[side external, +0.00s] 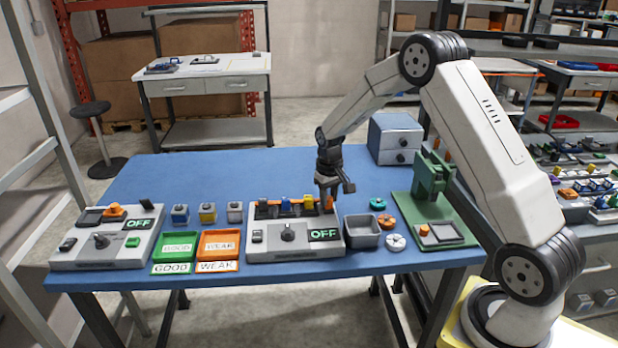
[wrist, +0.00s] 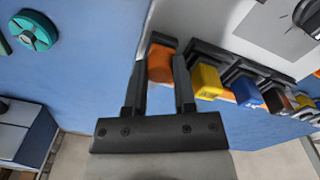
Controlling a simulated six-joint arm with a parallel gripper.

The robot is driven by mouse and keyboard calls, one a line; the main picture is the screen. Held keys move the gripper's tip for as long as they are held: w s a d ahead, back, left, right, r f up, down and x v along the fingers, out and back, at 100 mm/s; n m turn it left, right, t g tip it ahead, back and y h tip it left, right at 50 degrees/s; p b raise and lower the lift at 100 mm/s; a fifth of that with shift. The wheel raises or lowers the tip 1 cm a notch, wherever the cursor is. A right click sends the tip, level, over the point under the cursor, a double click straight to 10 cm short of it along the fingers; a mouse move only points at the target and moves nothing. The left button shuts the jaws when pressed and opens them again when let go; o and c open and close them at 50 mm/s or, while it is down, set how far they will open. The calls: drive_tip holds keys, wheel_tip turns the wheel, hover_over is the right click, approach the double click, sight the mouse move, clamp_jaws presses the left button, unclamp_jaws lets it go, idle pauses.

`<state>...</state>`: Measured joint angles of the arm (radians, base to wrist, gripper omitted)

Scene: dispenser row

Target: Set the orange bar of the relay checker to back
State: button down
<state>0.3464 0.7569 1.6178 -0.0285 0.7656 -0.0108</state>
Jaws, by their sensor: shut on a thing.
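The relay checker appears to be the grey box (side external: 296,243) in the middle of the blue table, with a dark knob, an OFF display and a row of coloured bars along its back part. The orange bar (side external: 328,204) is at the right end of this row. My gripper (side external: 327,196) points down over it, and in the wrist view my gripper (wrist: 160,72) is shut on the orange bar (wrist: 160,62), one finger on each side. The fingers hide part of the bar, and its exact slot position cannot be told.
Yellow (wrist: 207,82) and blue (wrist: 246,92) bars stand close beside the held one. A grey bin (side external: 362,232) and a green press (side external: 432,185) are to the right. Green (side external: 176,250) and orange (side external: 219,246) trays are left. The table behind the row is clear.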

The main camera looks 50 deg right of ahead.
drive_tip(key=shift+w+d+r, duration=0.1)
drive_tip(key=shift+w+d, duration=0.55)
drive_tip(key=shift+c, duration=2)
unclamp_jaws()
wheel_tip(320, 180, up, 8)
drive_tip(key=shift+a, duration=0.2)
